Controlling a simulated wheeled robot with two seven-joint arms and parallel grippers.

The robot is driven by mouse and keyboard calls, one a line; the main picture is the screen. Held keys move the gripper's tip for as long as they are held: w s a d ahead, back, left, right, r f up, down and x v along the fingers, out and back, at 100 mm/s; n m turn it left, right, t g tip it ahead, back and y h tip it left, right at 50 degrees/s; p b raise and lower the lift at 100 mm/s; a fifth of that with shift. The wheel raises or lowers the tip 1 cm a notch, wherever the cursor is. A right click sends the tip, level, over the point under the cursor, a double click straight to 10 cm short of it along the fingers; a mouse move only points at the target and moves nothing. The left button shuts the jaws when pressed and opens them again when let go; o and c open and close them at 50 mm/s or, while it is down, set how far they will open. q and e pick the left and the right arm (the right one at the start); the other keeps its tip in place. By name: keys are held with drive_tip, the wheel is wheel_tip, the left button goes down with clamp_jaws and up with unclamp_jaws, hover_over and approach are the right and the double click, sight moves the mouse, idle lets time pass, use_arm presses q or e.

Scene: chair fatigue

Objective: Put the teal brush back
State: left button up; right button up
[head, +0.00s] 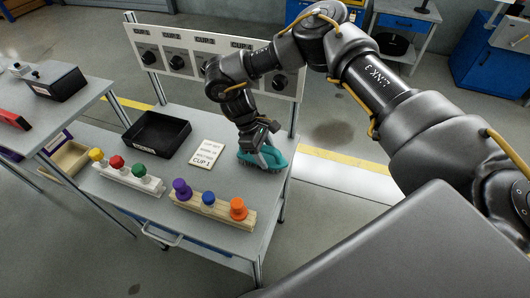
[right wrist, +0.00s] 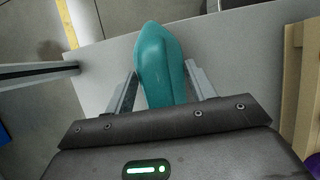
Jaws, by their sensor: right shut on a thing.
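The teal brush (head: 272,158) is at the right side of the grey bench top (head: 230,219), bristles down, at or very near the surface. My right gripper (head: 258,147) is over it from above, shut on its upper part. In the right wrist view the teal brush (right wrist: 158,62) stands between the two fingers of my right gripper (right wrist: 160,90), with its rounded end reaching past them. My left gripper does not show in either view.
A black tray (head: 156,134) and a printed card (head: 207,154) lie left of the brush. A white block (head: 128,180) and a wooden block (head: 212,207) hold coloured knobs at the front. A panel with dials (head: 215,62) stands behind.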

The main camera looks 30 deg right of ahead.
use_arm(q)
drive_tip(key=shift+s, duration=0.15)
use_arm(e)
drive_tip(key=shift+f, duration=0.1)
drive_tip(key=o, duration=0.6)
drive_tip(key=shift+c, duration=0.2)
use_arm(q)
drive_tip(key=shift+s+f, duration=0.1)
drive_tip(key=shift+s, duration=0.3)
use_arm(e)
drive_tip(key=o, duration=0.4)
drive_tip(key=v, duration=1.1)
drive_tip(key=shift+w+a+r, duration=0.15)
drive_tip(key=shift+a+r, duration=0.1)
drive_tip(key=shift+r, duration=0.25)
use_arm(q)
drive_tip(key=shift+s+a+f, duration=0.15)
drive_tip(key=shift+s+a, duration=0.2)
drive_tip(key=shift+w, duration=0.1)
